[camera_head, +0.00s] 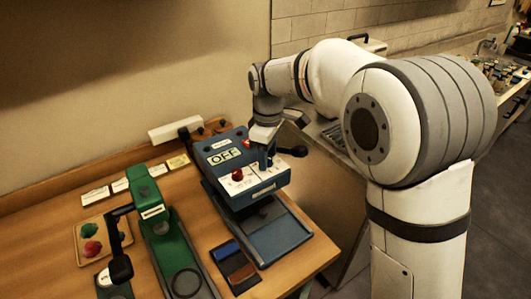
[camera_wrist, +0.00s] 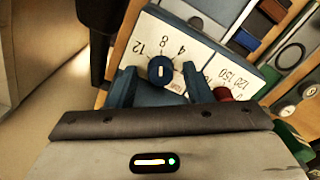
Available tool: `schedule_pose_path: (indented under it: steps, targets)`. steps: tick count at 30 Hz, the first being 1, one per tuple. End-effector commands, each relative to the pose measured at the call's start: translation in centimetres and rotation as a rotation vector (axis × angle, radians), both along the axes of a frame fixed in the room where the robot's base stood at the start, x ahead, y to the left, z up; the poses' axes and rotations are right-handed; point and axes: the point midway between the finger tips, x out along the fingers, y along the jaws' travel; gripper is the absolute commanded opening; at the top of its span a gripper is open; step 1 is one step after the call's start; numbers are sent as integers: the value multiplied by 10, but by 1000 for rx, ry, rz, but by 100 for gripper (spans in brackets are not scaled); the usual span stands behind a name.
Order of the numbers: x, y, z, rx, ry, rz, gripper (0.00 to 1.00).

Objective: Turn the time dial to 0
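The blue machine (camera_head: 262,187) stands on the wooden table, with an "OFF" display and a white dial panel. In the wrist view, a round dark-blue dial (camera_wrist: 161,70) with a pale mark sits on the white panel (camera_wrist: 203,52); the numbers 12, 8 and 4 show around it. No 0 can be made out. My gripper (camera_wrist: 158,84) is open, its two blue fingers on either side of this dial with visible gaps. In the head view my gripper (camera_head: 267,158) is over the panel's right part and hides the dial there.
A red knob (camera_head: 238,175) sits on the same panel, left of my gripper, by a scale reading 120 and 150. A green device (camera_head: 160,225), a tray with coloured lumps (camera_head: 90,243) and blue and brown blocks (camera_head: 234,263) lie on the table.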

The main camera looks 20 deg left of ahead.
Motion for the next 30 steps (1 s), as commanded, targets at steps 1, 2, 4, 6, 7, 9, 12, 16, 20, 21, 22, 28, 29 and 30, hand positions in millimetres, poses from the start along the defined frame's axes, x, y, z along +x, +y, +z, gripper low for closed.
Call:
schedule_pose_path:
  steps: [1,2,4,6,7,9,12,16,20,21,22,28,29,30]
  targets:
    - [0,0,0,0,0,0,41]
    - [0,0,0,0,0,0,39]
    - [0,0,0,0,0,0,33]
    - [0,0,0,0,0,0,27]
    - [0,0,0,0,0,0,25]
    - [0,0,0,0,-1,1,19]
    - [0,0,1,1,-1,1,11]
    - [0,7,1,1,-2,3,3]
    - [0,2,1,2,-2,-6,3]
    - [0,2,1,2,-2,-12,3]
    - [0,2,1,2,-2,-18,3]
    - [0,1,1,1,-1,-99,3]
    - [0,1,1,0,-1,-118,3]
    - [0,1,1,0,-1,-145,3]
